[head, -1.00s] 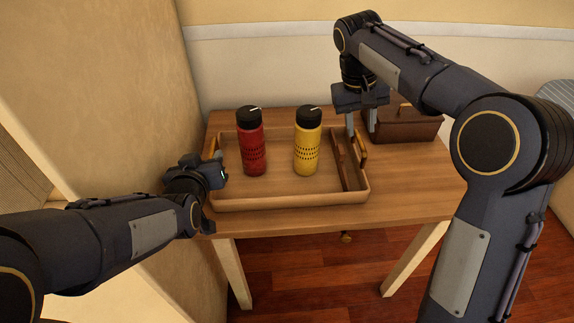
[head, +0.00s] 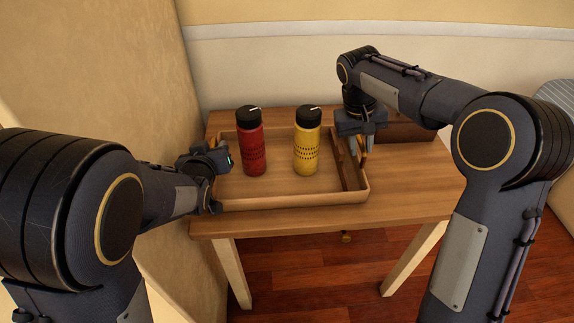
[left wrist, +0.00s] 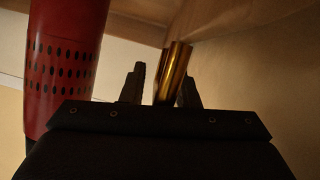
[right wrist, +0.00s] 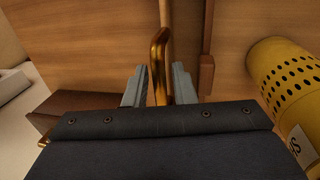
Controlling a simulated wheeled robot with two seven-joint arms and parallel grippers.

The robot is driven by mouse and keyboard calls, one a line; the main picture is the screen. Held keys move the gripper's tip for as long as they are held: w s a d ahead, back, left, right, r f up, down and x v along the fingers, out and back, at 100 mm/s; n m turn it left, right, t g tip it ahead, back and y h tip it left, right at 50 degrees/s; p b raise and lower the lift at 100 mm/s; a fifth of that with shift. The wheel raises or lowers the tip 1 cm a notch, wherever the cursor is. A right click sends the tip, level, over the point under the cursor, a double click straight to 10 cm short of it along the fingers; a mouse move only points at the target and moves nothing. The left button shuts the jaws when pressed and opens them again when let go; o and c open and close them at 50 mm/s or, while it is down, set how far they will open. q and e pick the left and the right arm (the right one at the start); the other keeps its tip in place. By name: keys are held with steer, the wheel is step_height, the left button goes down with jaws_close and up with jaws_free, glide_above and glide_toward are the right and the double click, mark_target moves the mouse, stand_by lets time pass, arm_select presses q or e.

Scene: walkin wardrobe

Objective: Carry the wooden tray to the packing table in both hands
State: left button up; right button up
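The wooden tray (head: 290,201) rests on a wooden table. A red bottle (head: 251,145) and a yellow bottle (head: 306,145) with black caps stand upright in it. My left gripper (head: 224,160) is at the tray's left end. In the left wrist view its fingers (left wrist: 161,85) are open, with a brass handle (left wrist: 177,70) between them, closer to the right finger. My right gripper (head: 363,150) is at the right end, pointing down. In the right wrist view its open fingers (right wrist: 158,85) have the other brass handle (right wrist: 159,60) between them, with gaps on both sides.
A thin dark-brown strip (head: 346,170) lies inside the tray near its right end. A brown box (head: 410,132) stands behind my right gripper on the table (head: 420,190). A beige wall or panel (head: 150,90) rises close to the tray's left side. The table's front right is clear.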

arm_select(q)
jaws_close()
arm_select(e)
jaws_close()
arm_select(q)
steer(key=shift+r, duration=0.1)
arm_select(e)
steer(key=shift+r, duration=0.1)
